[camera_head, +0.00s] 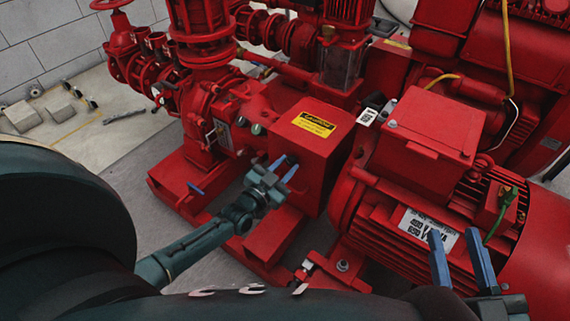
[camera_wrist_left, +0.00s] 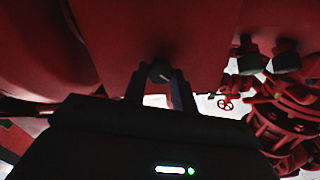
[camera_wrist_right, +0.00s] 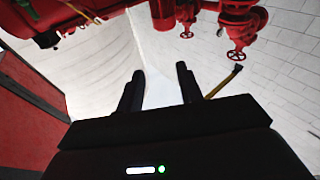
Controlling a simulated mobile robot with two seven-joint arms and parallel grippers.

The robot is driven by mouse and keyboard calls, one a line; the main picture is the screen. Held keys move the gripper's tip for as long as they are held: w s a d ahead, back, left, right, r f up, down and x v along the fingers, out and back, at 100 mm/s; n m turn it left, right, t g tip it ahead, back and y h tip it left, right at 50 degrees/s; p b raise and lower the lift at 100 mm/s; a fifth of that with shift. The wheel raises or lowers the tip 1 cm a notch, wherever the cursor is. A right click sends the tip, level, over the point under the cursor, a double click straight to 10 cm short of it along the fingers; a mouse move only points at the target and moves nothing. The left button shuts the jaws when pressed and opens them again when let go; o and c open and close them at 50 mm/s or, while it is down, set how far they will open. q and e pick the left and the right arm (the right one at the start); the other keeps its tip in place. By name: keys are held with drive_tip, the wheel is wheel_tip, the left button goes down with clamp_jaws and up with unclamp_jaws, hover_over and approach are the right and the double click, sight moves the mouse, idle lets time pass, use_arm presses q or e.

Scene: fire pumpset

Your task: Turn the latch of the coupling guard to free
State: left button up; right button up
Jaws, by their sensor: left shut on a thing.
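The coupling guard (camera_head: 318,145) is a red box with a yellow warning label on top, in the middle of the head view. My left gripper (camera_head: 284,166) is at its near left face, with the blue fingertips against that face. In the left wrist view the latch (camera_wrist_left: 159,71) is a small dark round knob on the red face, and the fingers of my left gripper (camera_wrist_left: 158,76) are shut on it. Its turn angle is hard to tell. My right gripper (camera_head: 455,240) is open and empty in front of the motor; it also shows open in the right wrist view (camera_wrist_right: 157,78).
A red finned motor (camera_head: 400,235) stands right of the guard, close to my right gripper. Red pump pipes and valves (camera_head: 200,40) rise behind and left. Small grey blocks (camera_head: 22,117) lie on the floor at far left, where there is free room.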

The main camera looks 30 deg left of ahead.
use_arm(q)
drive_tip(key=n, duration=0.2)
drive_tip(key=shift+n, duration=0.4)
drive_tip(key=n, duration=0.3)
drive_tip(key=shift+n+p, duration=0.4)
drive_tip(key=shift+n, duration=0.5)
use_arm(e)
drive_tip(key=shift+d+f, duration=0.1)
use_arm(q)
drive_tip(key=o, duration=1)
drive_tip(key=shift+s+p, duration=0.35)
drive_tip(key=shift+s, duration=0.15)
drive_tip(key=s+a+p, duration=0.1)
drive_tip(key=s+p, duration=0.2)
drive_tip(key=s, duration=0.9)
drive_tip(key=shift+a, duration=0.4)
use_arm(e)
drive_tip(key=shift+s+d+n+h, duration=0.25)
drive_tip(key=shift+d+n+h, duration=0.15)
drive_tip(key=shift+n+h, duration=0.1)
